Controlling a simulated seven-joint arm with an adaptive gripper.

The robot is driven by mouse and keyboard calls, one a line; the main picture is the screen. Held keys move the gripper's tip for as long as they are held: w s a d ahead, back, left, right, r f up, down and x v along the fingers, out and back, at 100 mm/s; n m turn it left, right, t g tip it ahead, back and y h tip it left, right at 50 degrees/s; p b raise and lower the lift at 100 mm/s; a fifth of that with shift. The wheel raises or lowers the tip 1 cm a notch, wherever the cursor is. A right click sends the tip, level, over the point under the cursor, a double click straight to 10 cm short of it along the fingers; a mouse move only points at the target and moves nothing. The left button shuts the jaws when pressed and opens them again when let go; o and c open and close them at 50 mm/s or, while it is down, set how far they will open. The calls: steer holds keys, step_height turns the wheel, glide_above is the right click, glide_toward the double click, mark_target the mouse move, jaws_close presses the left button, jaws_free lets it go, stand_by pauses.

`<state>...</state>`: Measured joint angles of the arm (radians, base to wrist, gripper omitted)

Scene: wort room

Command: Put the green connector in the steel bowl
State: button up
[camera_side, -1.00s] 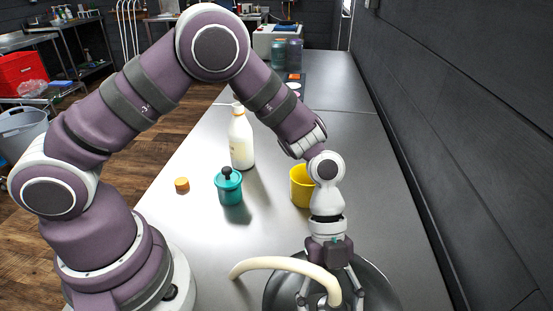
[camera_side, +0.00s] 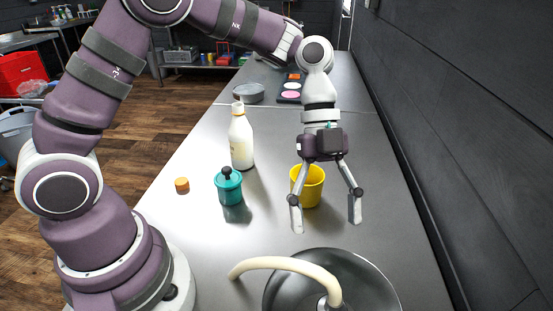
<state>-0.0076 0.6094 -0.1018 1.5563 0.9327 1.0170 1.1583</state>
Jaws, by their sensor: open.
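The steel bowl (camera_side: 368,278) stands at the bottom of the side view, cut off by the picture's lower edge. A cream curved tube (camera_side: 275,262) reaches over its left rim and hides part of its inside. I cannot make out a green connector anywhere; the visible part of the bowl shows no green piece. My gripper (camera_side: 326,213) is open and empty, pointing down above the counter. It is higher than the bowl and behind it in the picture, with its left finger in front of the yellow cup (camera_side: 311,188).
A teal jar with a black knob (camera_side: 229,188), a white bottle (camera_side: 241,140) and an orange cap (camera_side: 182,185) stand on the counter left of the cup. A dark wall (camera_side: 455,150) runs along the right. The counter (camera_side: 385,215) right of my gripper is clear.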

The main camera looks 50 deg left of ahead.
steer(key=s+a+r+n+t+y, duration=0.2)
steer(key=a+n, duration=0.5)
steer(key=n, duration=0.4)
steer(key=s+a+r+n+t+y, duration=0.3)
steer(key=s+a+r+n+t, duration=0.1)
steer(key=n, duration=0.8)
steer(key=a+r+t, duration=0.1)
steer(key=a+t, duration=0.1)
steer(key=a, duration=0.1)
steer(key=shift+s+t, duration=0.3)
steer(key=shift+s, duration=0.05)
